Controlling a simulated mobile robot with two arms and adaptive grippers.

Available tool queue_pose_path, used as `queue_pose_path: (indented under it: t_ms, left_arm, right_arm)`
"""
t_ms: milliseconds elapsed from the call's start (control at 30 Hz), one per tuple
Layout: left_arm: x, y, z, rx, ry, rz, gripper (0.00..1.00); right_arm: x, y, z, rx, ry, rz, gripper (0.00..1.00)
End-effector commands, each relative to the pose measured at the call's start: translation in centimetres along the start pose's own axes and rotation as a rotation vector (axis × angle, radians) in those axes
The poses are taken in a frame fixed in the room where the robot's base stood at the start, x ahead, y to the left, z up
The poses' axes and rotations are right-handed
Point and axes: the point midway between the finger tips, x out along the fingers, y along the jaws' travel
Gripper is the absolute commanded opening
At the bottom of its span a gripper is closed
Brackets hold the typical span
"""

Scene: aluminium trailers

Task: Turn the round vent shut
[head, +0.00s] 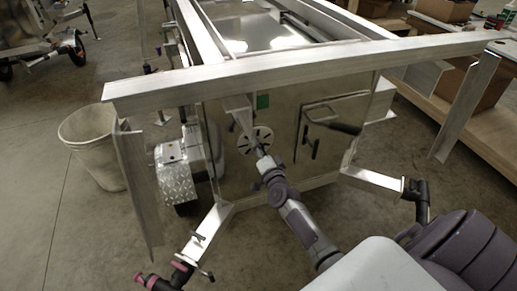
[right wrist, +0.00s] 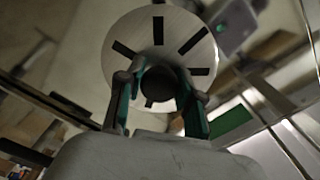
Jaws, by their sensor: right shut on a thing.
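The round vent (head: 246,143) is a pale metal disc with dark radial slots on the trailer's front panel. In the right wrist view the vent (right wrist: 182,22) fills the upper middle, with several dark slots spread around its centre. My right gripper (head: 262,152) reaches the vent from below right and covers part of it. In the right wrist view its two fingers (right wrist: 158,92) are shut on the dark round knob (right wrist: 158,82) at the vent's centre. The lower part of the disc is hidden by the fingers and knob. My left gripper shows in neither view.
A thick aluminium beam (head: 300,65) crosses above the vent. A small hatch with a handle (head: 333,126) is right of it. A tread-plate fender (head: 172,154) and a bin (head: 90,135) stand left. Angled frame legs (head: 207,230) flank my arm below.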

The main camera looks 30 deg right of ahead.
Motion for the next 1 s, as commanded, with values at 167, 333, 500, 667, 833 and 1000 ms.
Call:
queue_pose_path:
  t_ms: [167, 333, 500, 667, 833, 1000]
  left_arm:
    - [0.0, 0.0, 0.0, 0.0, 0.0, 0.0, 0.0]
    - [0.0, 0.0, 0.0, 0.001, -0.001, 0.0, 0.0]
    - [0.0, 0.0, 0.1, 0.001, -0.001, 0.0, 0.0]
    - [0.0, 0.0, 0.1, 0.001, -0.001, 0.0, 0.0]
    - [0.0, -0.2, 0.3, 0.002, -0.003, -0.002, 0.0]
    - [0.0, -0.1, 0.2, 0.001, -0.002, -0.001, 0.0]
  right_arm:
    - [-0.1, 0.1, 0.1, 0.007, -0.002, 0.003, 0.01]
    - [-0.1, 0.1, 0.1, 0.006, -0.001, 0.003, 0.01]
    - [-0.1, 0.1, 0.1, 0.005, -0.001, 0.002, 0.61]
    - [0.0, 0.1, 0.1, 0.005, -0.001, 0.001, 0.61]
    - [-0.2, 0.1, 0.1, 0.004, 0.0, 0.001, 0.61]
    - [-2.0, 0.1, 0.1, 0.006, -0.001, 0.002, 0.61]
